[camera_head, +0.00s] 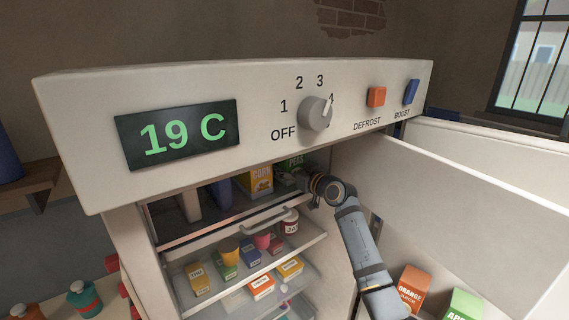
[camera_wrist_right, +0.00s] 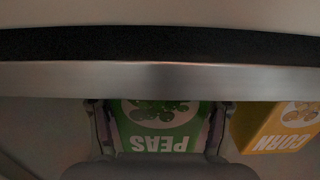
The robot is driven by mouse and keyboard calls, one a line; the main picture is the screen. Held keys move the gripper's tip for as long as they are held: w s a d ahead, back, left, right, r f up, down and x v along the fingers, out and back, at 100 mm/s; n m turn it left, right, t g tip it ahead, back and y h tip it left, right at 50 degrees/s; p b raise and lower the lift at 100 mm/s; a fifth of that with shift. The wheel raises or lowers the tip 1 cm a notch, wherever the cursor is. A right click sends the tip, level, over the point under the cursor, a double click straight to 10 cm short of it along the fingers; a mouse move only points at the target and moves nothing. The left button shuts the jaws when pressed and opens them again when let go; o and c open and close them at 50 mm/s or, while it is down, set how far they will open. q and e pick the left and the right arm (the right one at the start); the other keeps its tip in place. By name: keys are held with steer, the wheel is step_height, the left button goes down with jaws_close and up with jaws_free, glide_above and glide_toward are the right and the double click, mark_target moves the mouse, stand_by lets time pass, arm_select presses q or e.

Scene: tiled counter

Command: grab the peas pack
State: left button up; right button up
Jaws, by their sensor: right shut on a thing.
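The green peas pack (camera_head: 292,164) stands in the top compartment of the fridge, at its right side. In the right wrist view the peas pack (camera_wrist_right: 160,125) appears upside down, between the two fingers. My right gripper (camera_head: 300,178) reaches into that compartment and is shut on the peas pack; it also shows in the right wrist view (camera_wrist_right: 158,135). In the head view the fingertips are partly hidden by shadow and the wrist. My left gripper is not in view.
A yellow corn pack (camera_head: 260,181) stands left of the peas, close to the gripper. Below, a shelf (camera_head: 215,292) holds several small boxes and a jar (camera_head: 290,222). The open door (camera_head: 470,190) is at the right; the control panel (camera_head: 250,85) overhangs the compartment.

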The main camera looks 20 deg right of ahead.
steer(key=shift+c, duration=1.3)
steer(key=shift+r, duration=0.2)
steer(key=shift+r+b, duration=0.3)
steer(key=shift+b, duration=0.05)
step_height(320, 180, up, 2)
steer(key=shift+r+b, duration=0.1)
steer(key=shift+b, duration=0.5)
steer(key=s+b, duration=0.5)
steer(key=s, duration=1.3)
steer(key=shift+r, duration=0.2)
